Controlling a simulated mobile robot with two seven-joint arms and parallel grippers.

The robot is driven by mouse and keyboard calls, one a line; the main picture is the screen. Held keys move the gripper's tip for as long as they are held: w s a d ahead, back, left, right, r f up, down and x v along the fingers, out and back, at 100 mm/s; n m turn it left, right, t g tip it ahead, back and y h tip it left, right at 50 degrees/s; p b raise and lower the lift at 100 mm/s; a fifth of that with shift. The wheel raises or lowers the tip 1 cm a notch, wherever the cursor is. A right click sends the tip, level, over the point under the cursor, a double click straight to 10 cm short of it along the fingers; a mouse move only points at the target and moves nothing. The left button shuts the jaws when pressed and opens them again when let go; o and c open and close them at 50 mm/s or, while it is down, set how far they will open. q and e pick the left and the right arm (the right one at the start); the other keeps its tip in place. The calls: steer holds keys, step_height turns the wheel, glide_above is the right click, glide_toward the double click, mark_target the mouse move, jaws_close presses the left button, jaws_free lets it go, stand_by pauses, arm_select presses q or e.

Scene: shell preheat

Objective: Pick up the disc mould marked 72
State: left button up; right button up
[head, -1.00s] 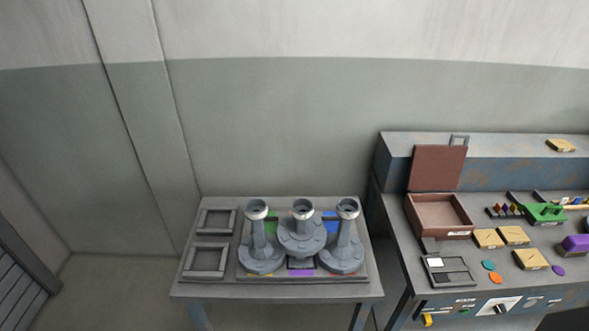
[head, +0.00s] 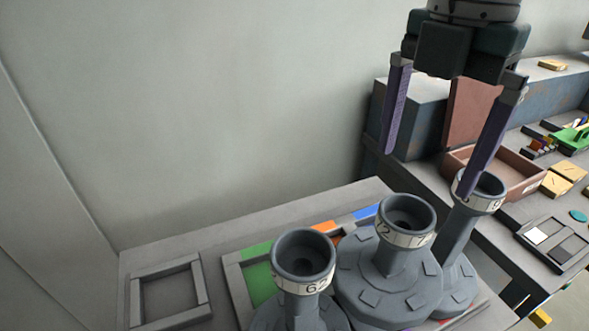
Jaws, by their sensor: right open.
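Three grey disc moulds with upright necks and pale label bands stand on a tray. The left mould (head: 305,270) has a label that seems to read 62. The middle mould (head: 405,250) shows a band with a 2 and a 1; the full number is not readable, so I cannot tell if it is the 72. The right mould's (head: 455,245) label is partly covered. My left gripper is out of view.
An empty square frame (head: 133,303) lies on the table at left. Coloured patches, such as a green one (head: 257,285), show around the moulds. A bench at right carries a brown open box (head: 520,172), tan blocks (head: 556,184) and a green item (head: 578,136).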

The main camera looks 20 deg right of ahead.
mark_target(409, 210)
steer(key=f, duration=0.3)
steer(key=shift+s+d+f, duration=0.1)
steer(key=shift+s+f, duration=0.2)
steer(key=shift+s, duration=0.05)
steer(key=shift+a+f+p, duration=0.15)
steer(key=shift+f+p, duration=0.1)
steer(key=shift+f, duration=1.15)
steer(key=shift+a+f+p, duration=0.1)
steer(key=shift+f+p, duration=0.1)
steer(key=shift+f, duration=1.15)
jaws_close()
steer(key=shift+w, duration=0.1)
